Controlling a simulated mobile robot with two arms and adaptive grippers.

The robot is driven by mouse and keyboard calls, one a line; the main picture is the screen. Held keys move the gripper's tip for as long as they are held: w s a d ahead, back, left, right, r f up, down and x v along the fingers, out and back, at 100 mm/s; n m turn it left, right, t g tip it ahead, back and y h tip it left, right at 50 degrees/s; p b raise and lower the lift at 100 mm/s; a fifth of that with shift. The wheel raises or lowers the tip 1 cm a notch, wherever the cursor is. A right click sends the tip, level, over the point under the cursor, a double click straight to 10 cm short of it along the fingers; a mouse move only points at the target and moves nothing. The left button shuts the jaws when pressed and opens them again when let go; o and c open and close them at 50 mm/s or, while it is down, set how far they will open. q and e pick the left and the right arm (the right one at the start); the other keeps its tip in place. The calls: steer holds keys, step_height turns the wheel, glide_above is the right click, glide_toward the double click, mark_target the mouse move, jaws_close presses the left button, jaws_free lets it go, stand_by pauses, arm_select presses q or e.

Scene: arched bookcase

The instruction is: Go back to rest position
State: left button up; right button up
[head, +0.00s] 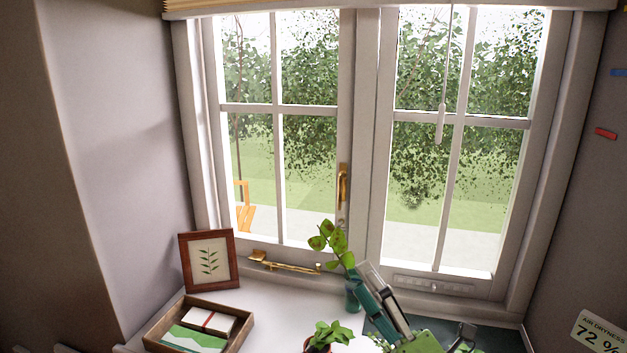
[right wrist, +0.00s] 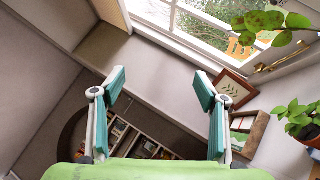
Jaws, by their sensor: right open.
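My right gripper (head: 415,302) is at the bottom of the head view, in front of the window sill. Its teal and grey fingers stand apart with nothing between them. My left gripper is in neither view.
A potted plant (head: 325,335), a wooden tray (head: 152,337) with papers and a framed leaf picture (head: 209,260) stand on the white sill (head: 268,310). A teal vase (head: 352,296) with leafy stems is close beside the right gripper. The window (head: 364,130) is behind.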

steer(key=s+d+f+m+g+h, duration=0.2)
steer(key=s+d+f+m+h, duration=0.1)
steer(key=d+f+m+h, duration=0.55)
steer(key=s+d+f+m+g+h, duration=0.25)
steer(key=d+f+m+h, duration=0.25)
steer(key=f+m, duration=0.55)
steer(key=s+a+f+m+g+y, duration=0.1)
steer(key=s+f+m+g, duration=0.1)
steer(key=s+f+g, duration=0.45)
steer(key=s+a+f+m+g, duration=0.1)
steer(key=s+f+m, duration=0.25)
steer(key=s, duration=0.65)
steer(key=s+a+f+m+g+y, duration=0.1)
steer(key=s+f+m+g, duration=0.1)
steer(key=s+f+g, duration=0.45)
step_height(320, 180, down, 25)
steer(key=s+t, duration=0.1)
steer(key=s, duration=0.2)
steer(key=s+d+f, duration=0.2)
steer(key=s+f, duration=0.6)
steer(key=s+d+f+n+g, duration=0.1)
steer(key=s+f, duration=0.7)
steer(key=shift+s+d, duration=0.2)
steer(key=shift+d, duration=0.15)
